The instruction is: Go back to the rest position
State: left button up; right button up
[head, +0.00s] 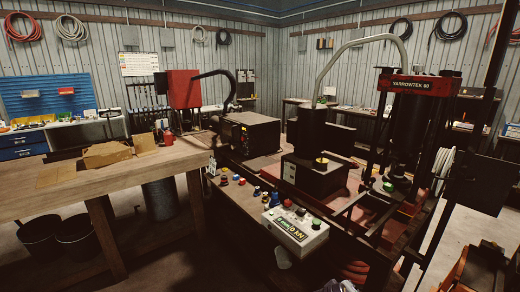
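Neither of my grippers can be made out in the head view. The hose crimper, a dark press frame with a red head (408,84) lettered YARROWTEK 60, stands at right of centre. A grey control box (294,232) with a green display ending in "0 kN", a red button and a green button sits at the front edge of the machine bench. Several small coloured parts (268,198) stand on the bench behind the control box.
A wooden workbench (150,170) with cardboard boxes (106,153) is at left, with dark buckets (76,238) beneath. A dark object with orange edges (480,268) is cut off at bottom right. Concrete floor (180,255) is open between the benches.

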jog(key=s+a+f+m+g+y, duration=0.2)
jog(key=s+f+y, duration=0.15)
jog(key=s, duration=0.45)
jog(key=s+a+f+m+g+y, duration=0.1)
jog(key=s+f+y, duration=0.25)
jog(key=s, duration=0.55)
notch_tip(320, 180, down, 33)
jog(key=s+g, duration=0.1)
jog(key=s, duration=0.2)
jog(key=s+d+f, duration=0.2)
jog(key=s+f, duration=0.8)
jog(key=s, duration=0.1)
jog(key=s+d+f+g+h, duration=0.1)
jog(key=s+f, duration=0.9)
jog(key=shift+s+d+g, duration=0.3)
jog(key=shift+s+d, duration=0.05)
jog(key=shift+s, duration=0.05)
